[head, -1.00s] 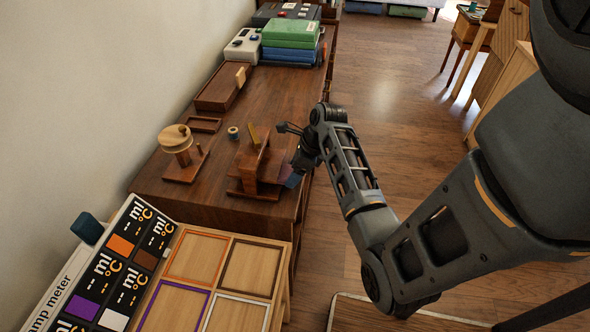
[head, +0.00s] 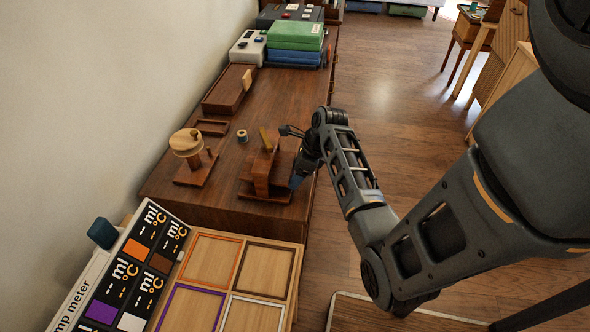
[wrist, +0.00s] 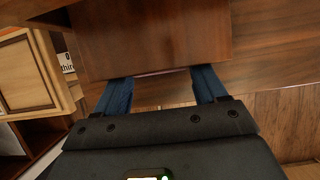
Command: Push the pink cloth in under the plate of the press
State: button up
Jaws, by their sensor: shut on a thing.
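The press (head: 262,172) is a dark wooden frame on a base near the right edge of the dark wooden bench, with a lighter upright lever (head: 266,140). My gripper (head: 296,181) is at its right side, pointing down, against or very close to it. In the wrist view, my gripper's (wrist: 163,88) two blue fingers are spread apart, and their tips disappear behind the lower edge of a broad brown wooden part (wrist: 150,40). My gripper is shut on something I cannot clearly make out.
A round-topped wooden stand (head: 188,150), a small spool (head: 242,136) and a shallow tray (head: 212,127) are left of the press. A sorting board with coloured frames (head: 238,265) is in front. Open floor (head: 400,130) lies to the right.

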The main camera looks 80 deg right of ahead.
jog(key=shift+w+a+r, duration=0.1)
jog(key=shift+w, duration=0.5)
jog(key=o, duration=1.1)
jog(key=shift+w, duration=0.1)
jog(key=s+v, duration=0.1)
jog(key=v, duration=0.7)
jog(key=shift+d, duration=0.35)
jog(key=shift+s+f, duration=0.15)
jog(key=shift+f, duration=0.05)
